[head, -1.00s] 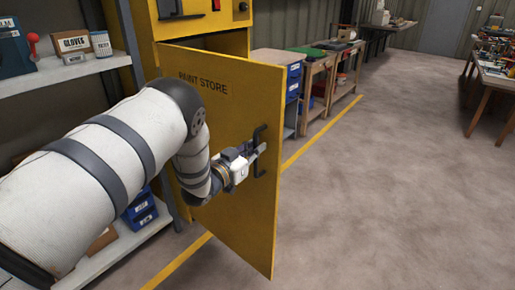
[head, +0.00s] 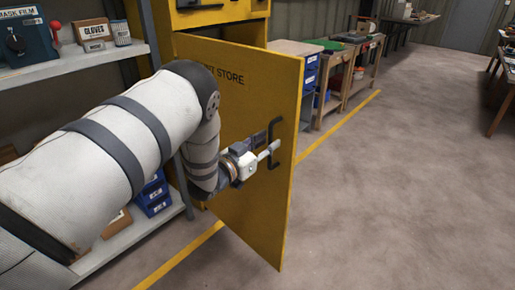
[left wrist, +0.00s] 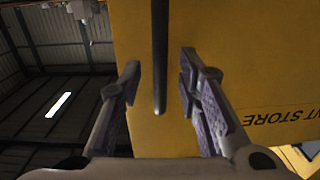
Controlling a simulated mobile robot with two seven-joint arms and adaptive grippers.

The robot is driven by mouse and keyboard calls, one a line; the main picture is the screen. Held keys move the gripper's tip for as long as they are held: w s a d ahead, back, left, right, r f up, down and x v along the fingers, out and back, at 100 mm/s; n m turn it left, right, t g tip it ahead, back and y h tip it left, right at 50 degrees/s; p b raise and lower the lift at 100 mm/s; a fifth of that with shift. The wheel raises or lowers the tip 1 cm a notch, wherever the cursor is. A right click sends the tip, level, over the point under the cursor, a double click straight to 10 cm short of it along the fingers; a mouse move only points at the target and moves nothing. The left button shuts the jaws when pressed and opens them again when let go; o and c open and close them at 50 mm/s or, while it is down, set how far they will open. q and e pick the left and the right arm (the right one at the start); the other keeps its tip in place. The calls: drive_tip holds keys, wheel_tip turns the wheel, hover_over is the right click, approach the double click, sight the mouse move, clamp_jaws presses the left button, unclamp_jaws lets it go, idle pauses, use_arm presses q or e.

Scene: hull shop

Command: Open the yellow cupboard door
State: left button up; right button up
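The yellow cupboard door (head: 245,115), lettered "PAINT STORE", stands ajar, swung out from the yellow cupboard (head: 215,16). Its dark upright bar handle (head: 275,145) is near the free edge. My left gripper (head: 268,150) is at the handle, with its arm covering part of the lettering and the door's lower left side. In the left wrist view, the left gripper's fingers (left wrist: 160,78) are apart. The handle bar (left wrist: 160,60) lies between them with a gap on each side, in front of the door face (left wrist: 235,50). My right gripper is not in view.
A shelf unit (head: 85,62) with boxes and tins stands left of the cupboard. Workbenches (head: 330,75) with blue drawers line the wall beyond the door. A yellow line (head: 340,128) runs along the floor. The floor right of the door is clear.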

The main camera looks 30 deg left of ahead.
use_arm(q)
drive_tip(key=s+a, duration=0.1)
drive_tip(key=s, duration=0.8)
drive_tip(key=shift+s, duration=0.35)
